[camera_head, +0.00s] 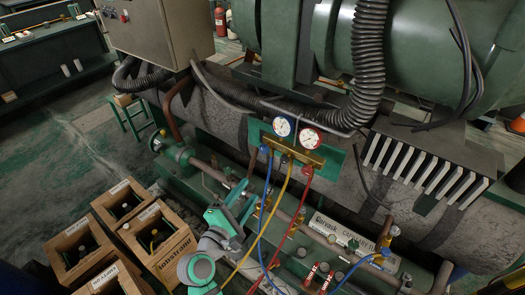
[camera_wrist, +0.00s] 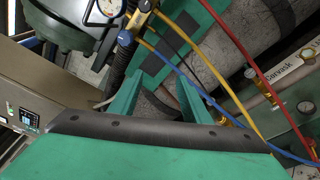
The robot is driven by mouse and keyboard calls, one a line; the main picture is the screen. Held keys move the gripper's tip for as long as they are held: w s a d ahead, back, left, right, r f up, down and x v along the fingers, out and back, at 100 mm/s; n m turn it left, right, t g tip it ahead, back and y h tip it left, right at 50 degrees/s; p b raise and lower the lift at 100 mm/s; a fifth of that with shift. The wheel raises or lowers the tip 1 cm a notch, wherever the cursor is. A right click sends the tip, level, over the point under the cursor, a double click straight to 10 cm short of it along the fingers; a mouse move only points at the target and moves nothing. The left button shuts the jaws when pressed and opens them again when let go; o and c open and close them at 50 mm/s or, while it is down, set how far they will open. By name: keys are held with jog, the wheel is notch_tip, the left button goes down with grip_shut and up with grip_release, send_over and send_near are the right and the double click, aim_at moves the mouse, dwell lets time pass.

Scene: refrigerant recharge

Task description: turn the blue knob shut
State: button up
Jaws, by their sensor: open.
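The gauge manifold (camera_head: 285,152) is a brass block on a green plate, with a blue-rimmed gauge (camera_head: 281,127) and a red-rimmed gauge (camera_head: 308,138). The small blue knob (camera_head: 264,148) is at its left end, with the blue hose close below. In the wrist view the blue knob (camera_wrist: 125,38) shows beyond my fingertips, up and left of the gap between them. My gripper (camera_head: 240,197) is below and left of the manifold, apart from it. Its two green fingers (camera_wrist: 160,90) are spread with nothing held between them.
Blue (camera_head: 266,205), yellow (camera_head: 282,190) and red (camera_head: 296,215) hoses hang from the manifold, close to the right of my gripper. Wooden crates (camera_head: 160,240) with cylinders stand at lower left. A thick black corrugated hose (camera_head: 370,55) and pipes lie behind.

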aim_at(262, 151)
notch_tip(262, 151, up, 8)
jog(key=w+a+h, duration=0.1)
jog(key=w+h, duration=0.1)
jog(key=h, duration=0.1)
jog(key=shift+g, duration=0.4)
jog(key=x, duration=1)
jog(key=shift+w+r, duration=0.15)
jog(key=shift+w, duration=0.15)
jog(key=shift+c, duration=0.6)
jog(key=c, duration=0.9)
